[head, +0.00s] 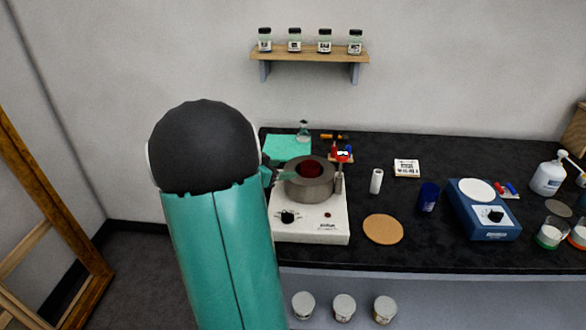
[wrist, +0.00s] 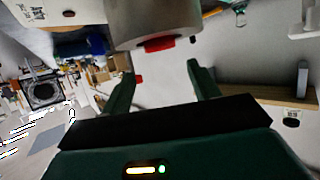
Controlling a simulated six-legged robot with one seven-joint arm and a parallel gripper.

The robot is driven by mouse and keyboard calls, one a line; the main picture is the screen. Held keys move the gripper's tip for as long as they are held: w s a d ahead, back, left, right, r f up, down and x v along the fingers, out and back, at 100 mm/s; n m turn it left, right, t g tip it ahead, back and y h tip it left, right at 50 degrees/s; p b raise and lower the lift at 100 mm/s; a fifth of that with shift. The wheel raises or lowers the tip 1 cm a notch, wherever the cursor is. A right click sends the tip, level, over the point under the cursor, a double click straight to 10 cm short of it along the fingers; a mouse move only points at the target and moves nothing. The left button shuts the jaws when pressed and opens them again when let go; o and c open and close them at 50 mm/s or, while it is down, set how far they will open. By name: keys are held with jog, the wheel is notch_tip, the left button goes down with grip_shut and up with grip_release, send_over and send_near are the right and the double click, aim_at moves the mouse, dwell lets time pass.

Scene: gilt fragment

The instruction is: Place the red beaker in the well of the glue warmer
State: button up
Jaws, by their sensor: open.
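The glue warmer (head: 311,225) is a white box with a thick grey ring on top, on the dark bench. The red beaker (head: 311,168) sits inside the ring's well, with only its upper part showing. In the wrist view, which looks upside down, the red beaker (wrist: 158,43) sticks out slightly past the rim of the grey ring (wrist: 150,18). My gripper (wrist: 162,80) is open, with nothing between its fingers, and appears apart from the beaker. In the head view my arm hides most of the gripper, just left of the ring.
A metal post (head: 339,180) stands at the ring's right side. A cork mat (head: 383,229), white cylinder (head: 376,181), blue cup (head: 428,197) and blue device (head: 484,210) lie farther right. A green mat (head: 288,148) and glass flask (head: 303,131) are behind.

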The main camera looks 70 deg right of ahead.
jog(key=shift+v, duration=0.85)
